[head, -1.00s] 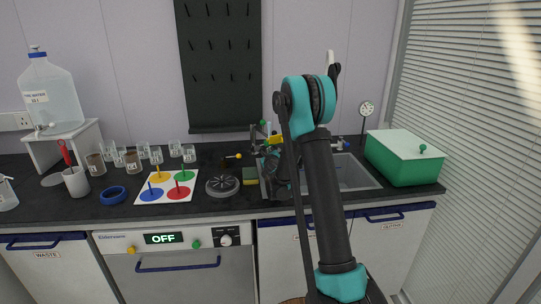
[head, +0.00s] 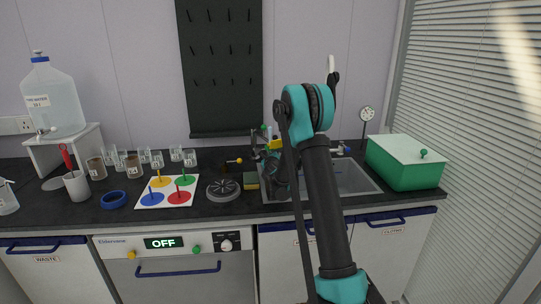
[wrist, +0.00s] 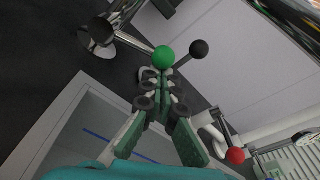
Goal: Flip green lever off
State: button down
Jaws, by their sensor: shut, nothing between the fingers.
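A green ball (wrist: 163,57), which looks like the green lever's knob, shows in the wrist view just beyond my fingertips. A metal rod runs up to it from the left; how the lever is tilted is hard to tell. My gripper (wrist: 161,88) is shut and empty, its tips pointing at the green ball. I cannot tell whether they touch it. In the head view my gripper (head: 270,158) is a dark shape at the sink's left back, partly hidden by my arm. A small green spot (head: 264,127) shows just above it.
The wrist view shows black balls left (wrist: 102,31) and right (wrist: 199,49) of the green one, and a red ball (wrist: 235,155) on a pale fitting. The sink (head: 350,178) lies below. A green box (head: 405,165) stands right; a drain disc (head: 222,189) and peg board (head: 167,191) left.

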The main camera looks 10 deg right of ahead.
jog(key=shift+r+n, duration=0.2)
jog(key=shift+n, duration=0.1)
jog(key=shift+r, duration=0.1)
jog(key=n, duration=0.1)
jog(key=r+n, duration=0.1)
jog(key=n, duration=0.1)
jog(key=shift+a+h, duration=0.2)
jog(key=shift+h, duration=0.1)
jog(key=n, duration=0.1)
jog(key=r+n, duration=0.1)
jog(key=n, duration=0.1)
jog(key=n+t, duration=0.1)
jog(key=n, duration=0.1)
jog(key=shift+a+r, duration=0.3)
jog(key=shift+a, duration=0.05)
